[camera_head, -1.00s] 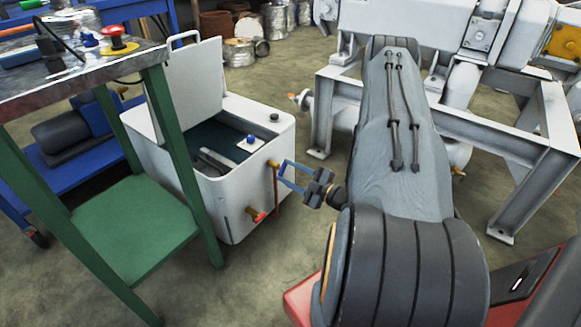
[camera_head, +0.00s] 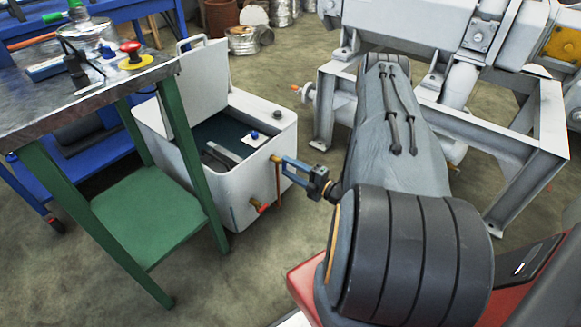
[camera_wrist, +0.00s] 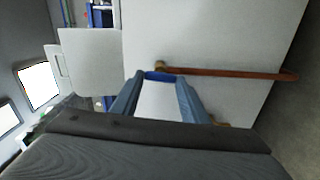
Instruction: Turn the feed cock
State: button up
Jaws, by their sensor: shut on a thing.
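The feed cock appears to be the brass fitting (camera_head: 275,159) high on the side of the white tank (camera_head: 240,190), with a thin copper pipe at it. In the wrist view the brass (camera_wrist: 160,66) sits just beyond a small blue handle (camera_wrist: 158,76). My gripper (camera_head: 287,168) reaches the cock from the right. In the wrist view its blue-grey fingers (camera_wrist: 158,84) are shut on the blue handle, one at each end. The finger contact is small in the head view.
A second, red-handled cock (camera_head: 263,208) sits lower on the tank. A green-legged bench (camera_head: 150,222) stands close to the tank's left. A grey steel frame (camera_head: 470,130) stands at the right. Open floor lies in front of the tank.

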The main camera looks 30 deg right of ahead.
jog(key=shift+a, duration=0.1)
dwell(0.3)
jog(key=o, duration=1.1)
jog(key=shift+c, duration=0.2)
jog(key=p+v, duration=0.1)
jog(key=v, duration=0.6)
jog(key=shift+s+p, duration=0.4)
